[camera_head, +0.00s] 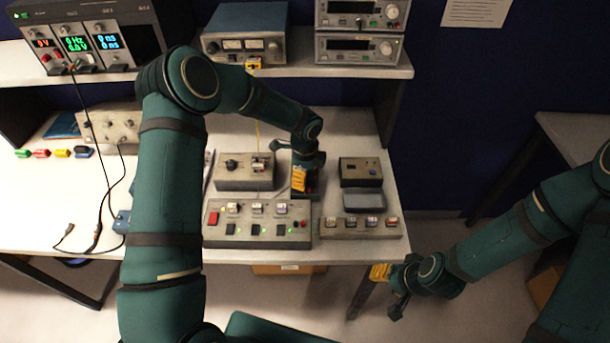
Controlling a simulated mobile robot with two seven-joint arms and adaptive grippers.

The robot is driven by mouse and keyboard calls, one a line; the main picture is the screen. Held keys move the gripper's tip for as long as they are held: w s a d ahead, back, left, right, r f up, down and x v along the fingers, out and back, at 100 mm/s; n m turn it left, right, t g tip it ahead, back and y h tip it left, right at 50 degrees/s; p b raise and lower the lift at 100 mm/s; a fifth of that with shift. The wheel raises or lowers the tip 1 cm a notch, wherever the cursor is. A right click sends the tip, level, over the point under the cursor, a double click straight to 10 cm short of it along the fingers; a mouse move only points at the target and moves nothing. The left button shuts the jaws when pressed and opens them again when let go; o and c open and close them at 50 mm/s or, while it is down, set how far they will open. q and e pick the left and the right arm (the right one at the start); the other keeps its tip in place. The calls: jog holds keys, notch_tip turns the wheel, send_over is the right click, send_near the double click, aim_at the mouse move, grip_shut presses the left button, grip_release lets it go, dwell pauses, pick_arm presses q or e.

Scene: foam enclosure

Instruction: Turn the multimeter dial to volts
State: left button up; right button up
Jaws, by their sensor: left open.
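I cannot make out a thing that is clearly the multimeter or its dial. A grey box with a round black knob (231,164) stands on the workbench, left of my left gripper. My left gripper (302,183) is open, low over the bench between this box and a small dark box (361,172). It hides part of the bench there. I see nothing held in it. My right gripper (386,290) hangs off the front right edge of the bench, far from the boxes. Its finger opening is not clear.
A panel with switches (257,231) and a smaller panel (358,227) line the front edge. Instruments, including a power supply (245,40), stand on the shelf above (345,71). Black cables hang at left (98,205). Coloured connectors (62,153) lie at far left.

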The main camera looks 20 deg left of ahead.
pick_arm(q)
notch_tip(320, 180, up, 12)
jog(key=shift+f, duration=0.2)
dwell(0.6)
